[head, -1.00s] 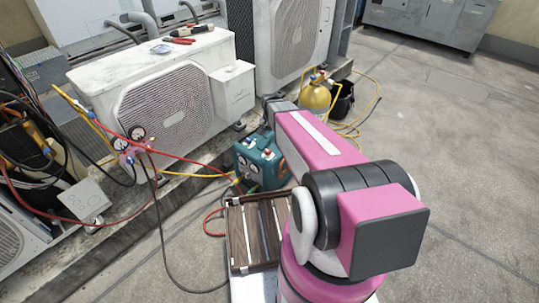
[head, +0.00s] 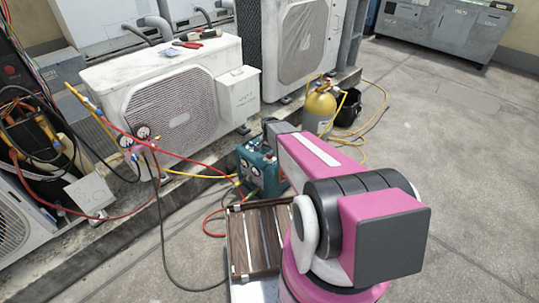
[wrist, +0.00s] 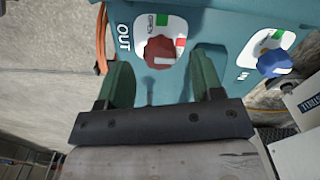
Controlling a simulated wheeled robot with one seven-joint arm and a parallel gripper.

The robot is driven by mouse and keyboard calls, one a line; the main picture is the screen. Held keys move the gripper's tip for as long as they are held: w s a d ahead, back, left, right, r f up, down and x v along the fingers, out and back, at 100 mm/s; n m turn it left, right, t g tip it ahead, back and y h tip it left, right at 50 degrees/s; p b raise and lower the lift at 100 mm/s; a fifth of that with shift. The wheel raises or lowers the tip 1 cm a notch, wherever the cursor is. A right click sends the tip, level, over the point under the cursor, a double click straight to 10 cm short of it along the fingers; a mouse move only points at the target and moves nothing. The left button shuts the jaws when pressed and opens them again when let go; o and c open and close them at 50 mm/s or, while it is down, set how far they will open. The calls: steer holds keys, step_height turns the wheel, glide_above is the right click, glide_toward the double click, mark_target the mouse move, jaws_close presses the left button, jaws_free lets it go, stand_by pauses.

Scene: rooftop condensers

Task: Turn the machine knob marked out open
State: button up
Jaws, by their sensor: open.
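The teal recovery machine (head: 258,172) stands on the ground ahead, partly hidden by my pink arm. In the wrist view its panel (wrist: 222,22) carries a red knob (wrist: 161,51) beside the word OUT, on a white label with green and red marks. A blue knob (wrist: 273,63) beside the word IN sits to the right. My gripper (wrist: 165,88) is open and empty, its two green fingers pointing at the panel. The red knob lies between and just beyond the fingers; I cannot tell whether they touch anything. My gripper is hidden in the head view.
A red hose and a yellow hose run from the gauge manifold (head: 140,143) toward the machine. A yellow cylinder (head: 319,108) and a black bucket (head: 348,107) stand behind it. A slatted wooden case (head: 254,240) lies in front. Open concrete is at the right.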

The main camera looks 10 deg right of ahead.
steer(key=shift+f, duration=1.1)
steer(key=c, duration=0.9)
